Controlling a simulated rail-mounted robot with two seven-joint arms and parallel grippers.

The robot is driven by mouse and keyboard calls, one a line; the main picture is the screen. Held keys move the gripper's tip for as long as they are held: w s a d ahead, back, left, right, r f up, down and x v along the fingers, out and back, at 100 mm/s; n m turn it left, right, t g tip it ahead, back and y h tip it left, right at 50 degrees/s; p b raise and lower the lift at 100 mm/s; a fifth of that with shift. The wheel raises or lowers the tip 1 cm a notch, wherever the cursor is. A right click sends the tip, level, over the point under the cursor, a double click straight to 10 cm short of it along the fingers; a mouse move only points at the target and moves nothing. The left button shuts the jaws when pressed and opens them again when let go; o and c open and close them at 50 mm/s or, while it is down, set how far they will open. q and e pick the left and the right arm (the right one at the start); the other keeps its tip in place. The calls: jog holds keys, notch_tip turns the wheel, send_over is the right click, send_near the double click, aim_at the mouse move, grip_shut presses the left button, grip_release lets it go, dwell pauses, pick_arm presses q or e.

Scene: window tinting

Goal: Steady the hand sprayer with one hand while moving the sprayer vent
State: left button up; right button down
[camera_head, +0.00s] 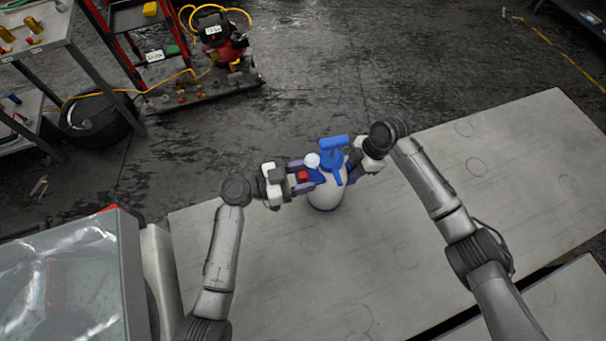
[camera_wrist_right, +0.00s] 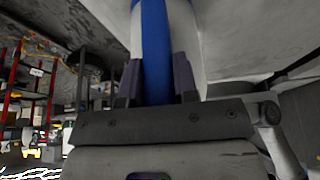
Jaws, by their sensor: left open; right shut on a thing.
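The hand sprayer (camera_head: 326,194) stands upright on the pale table, with a white body, blue top and blue pump handle (camera_head: 334,142). A white round knob (camera_head: 312,160) sits at its upper left. A small red part (camera_head: 303,176), possibly the sprayer vent, shows between the fingers of my left gripper (camera_head: 305,177). That gripper is open at the sprayer's left side; I cannot tell whether it touches. My right gripper (camera_wrist_right: 157,85) is shut on the sprayer's blue strip (camera_wrist_right: 155,45), likely its handle, from the right. Its fingers are mostly hidden in the head view.
The table (camera_head: 480,170) is largely bare, with free room to the right of the sprayer. A grey machine or bin (camera_head: 70,280) stands at the lower left.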

pick_arm(q)
jog(key=shift+a, duration=0.1)
jog(key=s+a, duration=0.2)
jog(key=a, duration=0.9)
jog(key=shift+s+a, duration=0.2)
jog(key=shift+a, duration=0.1)
pick_arm(e)
jog(key=c, duration=0.8)
grip_release()
jog(key=shift+o, duration=0.3)
jog(key=o, duration=0.7)
jog(key=shift+o, duration=0.2)
